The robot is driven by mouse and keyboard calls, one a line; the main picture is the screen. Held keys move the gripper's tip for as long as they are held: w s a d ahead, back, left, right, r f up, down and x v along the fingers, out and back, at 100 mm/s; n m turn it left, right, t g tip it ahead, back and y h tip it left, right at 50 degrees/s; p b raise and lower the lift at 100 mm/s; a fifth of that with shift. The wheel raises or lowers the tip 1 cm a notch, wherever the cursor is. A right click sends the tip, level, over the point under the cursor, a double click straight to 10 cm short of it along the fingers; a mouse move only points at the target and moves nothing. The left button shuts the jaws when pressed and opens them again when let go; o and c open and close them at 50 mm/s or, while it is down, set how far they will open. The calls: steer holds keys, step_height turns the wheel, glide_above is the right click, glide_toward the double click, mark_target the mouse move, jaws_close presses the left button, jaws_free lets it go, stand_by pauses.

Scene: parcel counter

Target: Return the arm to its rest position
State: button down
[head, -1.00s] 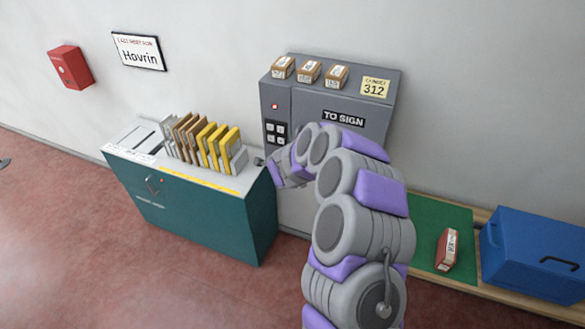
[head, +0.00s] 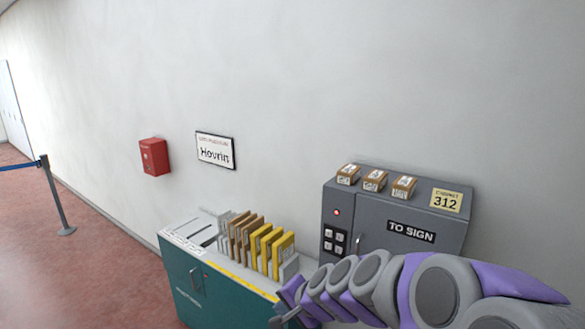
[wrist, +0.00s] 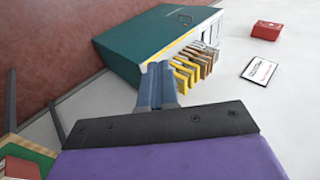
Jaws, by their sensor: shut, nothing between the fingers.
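My arm reaches in from the lower right of the head view, grey and purple. My gripper (head: 280,319) is at its left end, low in front of the teal cabinet (head: 190,292). In the wrist view the two grey-blue fingers (wrist: 157,86) lie side by side, closed, with nothing between them. They point toward the teal cabinet (wrist: 135,48) and overlap the near end of its row of yellow and brown folders (wrist: 190,68) in the picture. I cannot tell how far apart they are.
A grey "TO SIGN" cabinet (head: 345,205) with small boxes (head: 375,180) on top stands right of the teal cabinet. A red box (head: 154,157) and the "Hovrin" sign (head: 215,150) are on the wall. A belt post (head: 56,200) stands at left. The red floor (head: 105,270) there is clear.

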steer(key=s+d+f+n+g+h+b, duration=0.2)
steer(key=s+d, duration=0.3)
steer(key=s, duration=0.7)
steer(key=s+d+f+n+g+h+b, duration=0.2)
steer(key=s+d+f+n+g+b, duration=0.1)
steer(key=s, duration=0.9)
steer(key=s+d+f+n+g+h+b, duration=0.2)
steer(key=s+d+f, duration=0.4)
steer(key=s, duration=0.6)
steer(key=shift+d+g+b, duration=0.6)
steer(key=shift+d+b, duration=0.3)
steer(key=shift+d, duration=0.15)
steer(key=shift+n, duration=0.3)
